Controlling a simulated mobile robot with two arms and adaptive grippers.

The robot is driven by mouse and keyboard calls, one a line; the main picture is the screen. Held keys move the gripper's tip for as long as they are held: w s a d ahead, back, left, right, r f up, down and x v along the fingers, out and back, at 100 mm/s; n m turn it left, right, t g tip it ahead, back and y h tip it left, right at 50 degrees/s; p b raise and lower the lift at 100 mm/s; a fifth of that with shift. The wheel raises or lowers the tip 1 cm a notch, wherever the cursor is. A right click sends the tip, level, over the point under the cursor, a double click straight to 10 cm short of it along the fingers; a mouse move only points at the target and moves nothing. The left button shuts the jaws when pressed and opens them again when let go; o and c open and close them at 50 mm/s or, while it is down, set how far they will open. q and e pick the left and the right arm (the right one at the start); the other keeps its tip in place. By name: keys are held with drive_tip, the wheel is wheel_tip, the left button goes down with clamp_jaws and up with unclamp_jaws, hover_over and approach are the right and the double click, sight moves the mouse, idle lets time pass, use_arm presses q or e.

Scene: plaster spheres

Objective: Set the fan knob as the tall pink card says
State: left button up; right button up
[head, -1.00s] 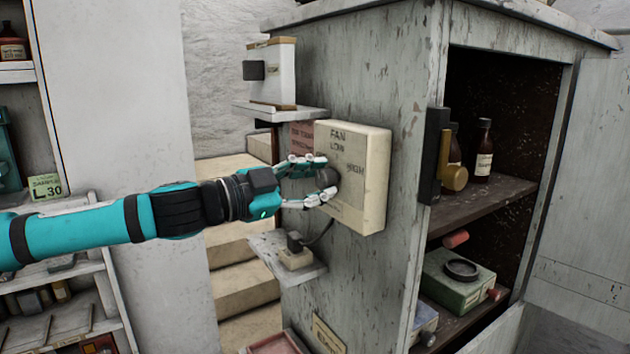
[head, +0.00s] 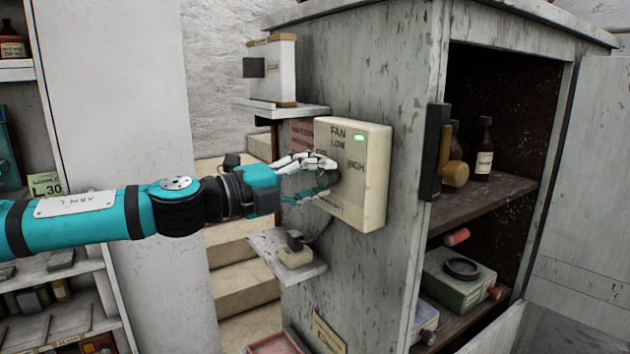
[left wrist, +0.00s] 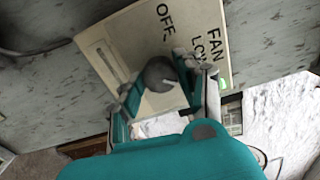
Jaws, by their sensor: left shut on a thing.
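The cream fan panel (head: 376,190) is on the side of the grey cabinet. FAN, LOW and HIGH show on it, and OFF reads in the left wrist view. A small green light (head: 359,138) glows at its top right. My left gripper (head: 330,178) is shut on the dark round fan knob (left wrist: 158,72), with a finger on either side. The fingers mostly hide the knob in the head view, and I cannot tell its setting. A pinkish card (head: 301,133) shows behind the panel, mostly covered, its text unreadable. My right gripper is out of view.
A small shelf with a white box (head: 272,75) stands out above the panel's left. A lower ledge (head: 288,262) holds a plug with a cable. The cabinet is open at the right, with bottles (head: 484,150) and a green box (head: 458,280) inside.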

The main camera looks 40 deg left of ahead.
use_arm(q)
drive_tip(key=m+b, duration=0.1)
drive_tip(key=m, duration=0.3)
drive_tip(key=shift+m, duration=0.4)
idle(0.4)
drive_tip(key=o, duration=1.2)
drive_tip(key=shift+c, duration=0.2)
drive_tip(key=shift+v, duration=0.75)
drive_tip(key=v, duration=1)
drive_tip(key=shift+s, duration=0.25)
